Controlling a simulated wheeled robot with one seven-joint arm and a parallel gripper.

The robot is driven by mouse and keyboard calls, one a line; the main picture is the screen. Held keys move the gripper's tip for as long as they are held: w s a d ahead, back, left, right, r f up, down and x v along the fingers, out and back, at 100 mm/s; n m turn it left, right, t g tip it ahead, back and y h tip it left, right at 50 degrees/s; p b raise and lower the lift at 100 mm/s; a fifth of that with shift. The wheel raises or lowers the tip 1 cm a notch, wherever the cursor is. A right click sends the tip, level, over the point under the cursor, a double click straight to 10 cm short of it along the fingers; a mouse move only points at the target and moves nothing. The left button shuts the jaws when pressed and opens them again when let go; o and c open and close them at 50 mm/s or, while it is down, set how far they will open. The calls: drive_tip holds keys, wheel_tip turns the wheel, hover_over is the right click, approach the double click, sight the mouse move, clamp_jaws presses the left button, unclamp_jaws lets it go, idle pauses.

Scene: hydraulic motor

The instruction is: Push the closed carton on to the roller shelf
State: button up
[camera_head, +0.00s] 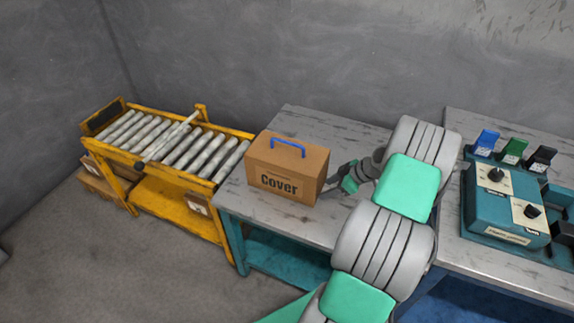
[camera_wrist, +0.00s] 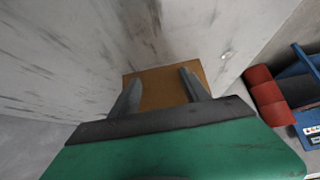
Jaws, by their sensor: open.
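The closed carton (camera_head: 287,170) is brown with a blue handle on top and the word "Cover" on its front. It stands upright at the left end of the grey table, beside the roller shelf. The roller shelf (camera_head: 163,187) is a yellow frame with several grey rollers, left of the table. My gripper (camera_head: 337,187) is at the carton's right side. In the wrist view the open fingers of my gripper (camera_wrist: 158,92) point at the carton's brown face (camera_wrist: 163,88), with nothing held between them. I cannot tell whether the fingertips touch the carton.
The carton's table (camera_head: 305,122) has a bare grey top behind it. A second table at right holds a teal control box (camera_head: 503,200) with knobs and blue, green and black parts. One roller (camera_head: 168,138) lies askew across the others. Grey walls stand behind.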

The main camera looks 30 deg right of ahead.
drive_tip(key=shift+w+a+b, duration=0.3)
drive_tip(key=shift+w+a, duration=0.45)
drive_tip(key=shift+w, duration=0.3)
drive_tip(key=shift+w+a+b, duration=0.3)
drive_tip(key=shift+w+a, duration=0.45)
drive_tip(key=shift+w, duration=0.35)
drive_tip(key=shift+w+a+b, duration=0.3)
drive_tip(key=shift+w+a, duration=0.45)
drive_tip(key=shift+w, duration=0.3)
drive_tip(key=shift+w+a+b, duration=0.4)
drive_tip(key=shift+w+a, duration=0.35)
drive_tip(key=shift+w, duration=0.35)
drive_tip(key=shift+w+a+b, duration=0.35)
drive_tip(key=shift+w+a, duration=0.4)
drive_tip(key=shift+w, duration=0.4)
drive_tip(key=shift+w+a+b, duration=0.4)
drive_tip(key=shift+w+a, duration=0.35)
drive_tip(key=shift+w, duration=0.35)
drive_tip(key=shift+w+a+b, duration=0.4)
drive_tip(key=shift+w+a, duration=0.35)
drive_tip(key=shift+w, duration=0.35)
drive_tip(key=shift+w+a+b, duration=0.4)
drive_tip(key=shift+w+a, duration=0.35)
drive_tip(key=shift+w, duration=0.3)
drive_tip(key=shift+w+a+b, duration=0.4)
drive_tip(key=shift+w+a, duration=0.35)
drive_tip(key=shift+w, duration=0.45)
